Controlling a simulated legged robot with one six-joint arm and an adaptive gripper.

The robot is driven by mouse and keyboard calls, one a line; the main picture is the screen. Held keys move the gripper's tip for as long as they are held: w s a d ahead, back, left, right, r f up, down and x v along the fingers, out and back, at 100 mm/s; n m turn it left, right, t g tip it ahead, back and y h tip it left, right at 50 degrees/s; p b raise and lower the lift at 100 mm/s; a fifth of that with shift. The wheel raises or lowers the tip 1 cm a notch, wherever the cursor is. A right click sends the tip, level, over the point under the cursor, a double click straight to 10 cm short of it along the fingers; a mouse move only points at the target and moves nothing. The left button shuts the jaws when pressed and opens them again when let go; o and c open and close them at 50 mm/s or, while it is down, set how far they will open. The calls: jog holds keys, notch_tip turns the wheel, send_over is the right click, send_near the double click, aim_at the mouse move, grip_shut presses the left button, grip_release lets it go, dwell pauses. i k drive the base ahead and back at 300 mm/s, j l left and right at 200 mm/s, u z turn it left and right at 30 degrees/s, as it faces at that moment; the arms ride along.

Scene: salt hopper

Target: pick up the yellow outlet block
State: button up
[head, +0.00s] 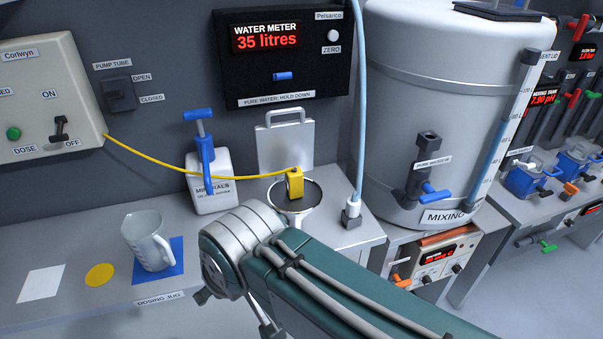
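The yellow outlet block (296,184) is a small block at the right end of a thin yellow tube (190,172). It sits over a round pan with a dark rim (314,204), in front of an upright grey plate on the bench. I cannot tell whether it rests in the pan or is held above it. My arm's grey joint is in front of the bench, below and left of the block, and apart from it in the picture. My gripper cannot be made out; the arm beyond that joint is mostly hidden.
A clear jug (147,243) stands on a blue square. A white minerals jug with a blue pump (209,185) is left of the block. A pale blue hose (359,100) hangs right of it, beside the large mixing tank (440,110). The bench's left front holds flat patches.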

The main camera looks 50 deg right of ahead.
aim_at(294, 180)
jog(key=k+l+z, duration=0.1)
jog(key=z, duration=0.4)
jog(key=l+z, duration=0.15)
jog(key=z, duration=0.3)
jog(key=k+l, duration=0.05)
